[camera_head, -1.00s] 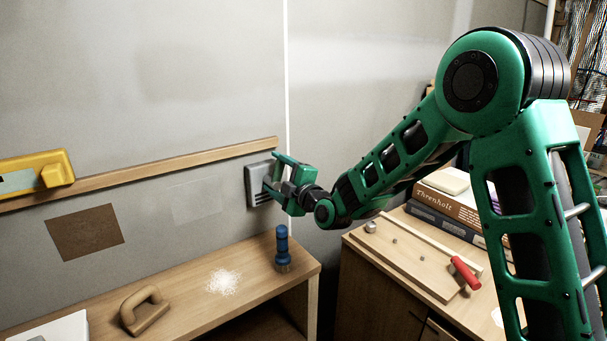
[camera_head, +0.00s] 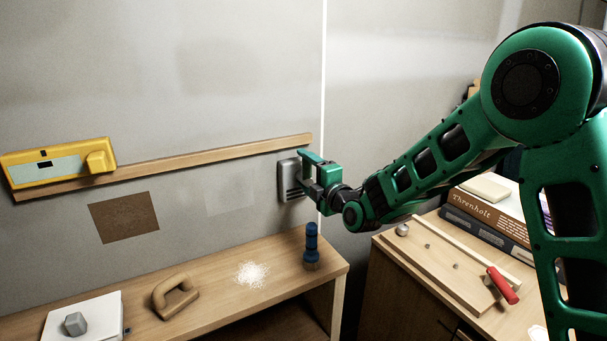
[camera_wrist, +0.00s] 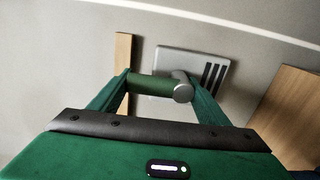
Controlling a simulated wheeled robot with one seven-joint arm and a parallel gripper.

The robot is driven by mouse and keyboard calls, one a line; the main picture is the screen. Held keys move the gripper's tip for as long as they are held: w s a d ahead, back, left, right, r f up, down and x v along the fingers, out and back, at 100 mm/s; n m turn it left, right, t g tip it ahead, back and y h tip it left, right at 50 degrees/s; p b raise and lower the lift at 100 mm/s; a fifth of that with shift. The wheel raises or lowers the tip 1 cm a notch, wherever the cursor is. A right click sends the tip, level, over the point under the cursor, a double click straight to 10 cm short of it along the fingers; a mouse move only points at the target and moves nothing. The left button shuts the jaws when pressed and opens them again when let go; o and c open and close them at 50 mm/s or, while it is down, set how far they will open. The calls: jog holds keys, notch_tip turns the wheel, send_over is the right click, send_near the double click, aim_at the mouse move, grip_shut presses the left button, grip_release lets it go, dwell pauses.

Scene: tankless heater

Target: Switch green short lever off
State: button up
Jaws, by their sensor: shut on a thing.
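A grey wall-mounted unit (camera_head: 287,180) with dark slots is fixed to the wall just left of the corner. In the wrist view the same unit (camera_wrist: 215,70) shows behind the green short lever (camera_wrist: 152,85), a green bar with a round silver piece at its right end. My gripper (camera_head: 304,172) is at the unit. In the wrist view my gripper (camera_wrist: 160,88) has a finger at each end of the lever and is shut on it. In the head view my gripper hides the lever.
A wooden rail (camera_head: 210,158) runs along the wall beside the unit, with a yellow device (camera_head: 60,165) at its left. Below, a wooden bench (camera_head: 215,303) holds a blue-handled brush (camera_head: 311,245) and a tan handle (camera_head: 174,296). Books (camera_head: 488,212) lie on the right cabinet.

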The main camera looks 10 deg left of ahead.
jog(key=shift+d+f, duration=0.1)
jog(key=shift+f, duration=0.05)
jog(key=o, duration=1.5)
jog(key=shift+s, duration=0.1)
jog(key=shift+s+d, duration=0.1)
jog(key=v, duration=1)
jog(key=shift+s+d, duration=0.15)
